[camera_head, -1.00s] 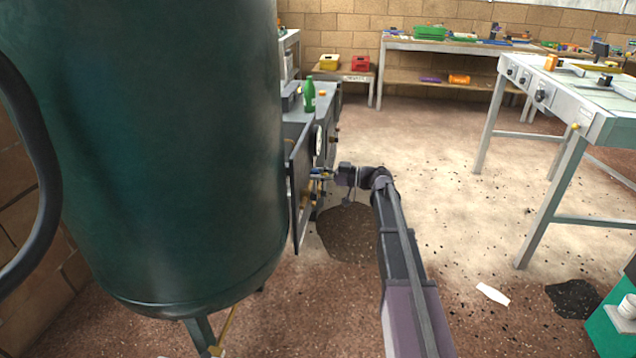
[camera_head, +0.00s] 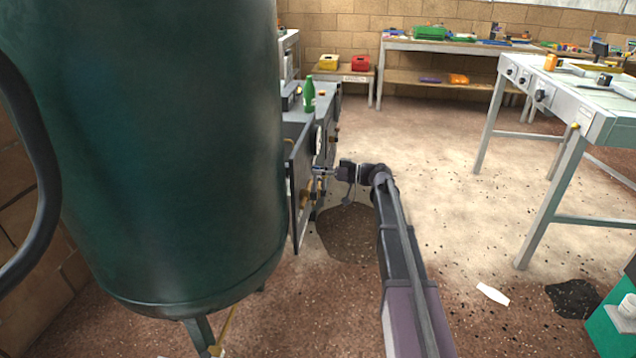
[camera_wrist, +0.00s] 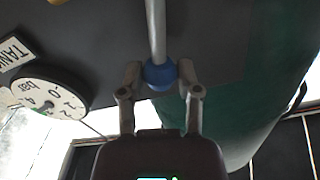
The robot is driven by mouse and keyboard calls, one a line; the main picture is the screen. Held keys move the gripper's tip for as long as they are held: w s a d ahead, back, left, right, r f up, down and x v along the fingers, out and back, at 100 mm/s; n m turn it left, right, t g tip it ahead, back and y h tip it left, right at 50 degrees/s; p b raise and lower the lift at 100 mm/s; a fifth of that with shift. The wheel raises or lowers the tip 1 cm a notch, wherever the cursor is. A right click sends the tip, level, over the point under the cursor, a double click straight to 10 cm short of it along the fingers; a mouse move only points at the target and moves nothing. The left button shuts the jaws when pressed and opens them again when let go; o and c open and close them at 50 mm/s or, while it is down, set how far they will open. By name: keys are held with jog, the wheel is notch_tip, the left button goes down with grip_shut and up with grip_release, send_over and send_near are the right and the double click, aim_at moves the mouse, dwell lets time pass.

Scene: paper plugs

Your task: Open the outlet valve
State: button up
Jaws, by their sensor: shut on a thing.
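In the wrist view, a grey rod-like lever ends in a blue ball knob (camera_wrist: 160,75). My gripper (camera_wrist: 160,82) has one finger on each side of this knob and is shut on it. The lever runs up out of the picture in front of a dark panel, and its pivot is not seen. No label naming the outlet valve can be read. In the head view my gripper (camera_head: 318,172) is at the right side of the dark panel (camera_head: 299,190), where the knob is too small to make out.
A round gauge (camera_wrist: 48,95) marked "bar" and a white "TANK" label (camera_wrist: 14,53) are on the panel, left of the knob. A large green tank (camera_head: 170,150) stands left. A green bottle (camera_head: 309,95) stands on the cabinet behind.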

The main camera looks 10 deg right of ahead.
jog(key=shift+w, duration=0.15)
jog(key=shift+w+d+f+m+b, duration=0.25)
jog(key=shift+w+m, duration=0.2)
jog(key=shift+m, duration=0.35)
jog(key=shift+w+d+f+m+b, duration=0.1)
jog(key=shift+w+f+m+b, duration=0.15)
jog(key=shift+w+m, duration=0.4)
jog(key=shift+s, duration=0.2)
jog(key=shift+m, duration=0.25)
jog(key=shift+w+d+f+m+b, duration=0.15)
jog(key=shift+w+f+m+b, duration=0.25)
jog(key=shift+m, duration=0.3)
jog(key=shift+w+d+f+m+b, duration=0.15)
jog(key=shift+w+f+m+b, duration=0.25)
jog(key=shift+m, duration=0.3)
jog(key=shift+r, duration=0.1)
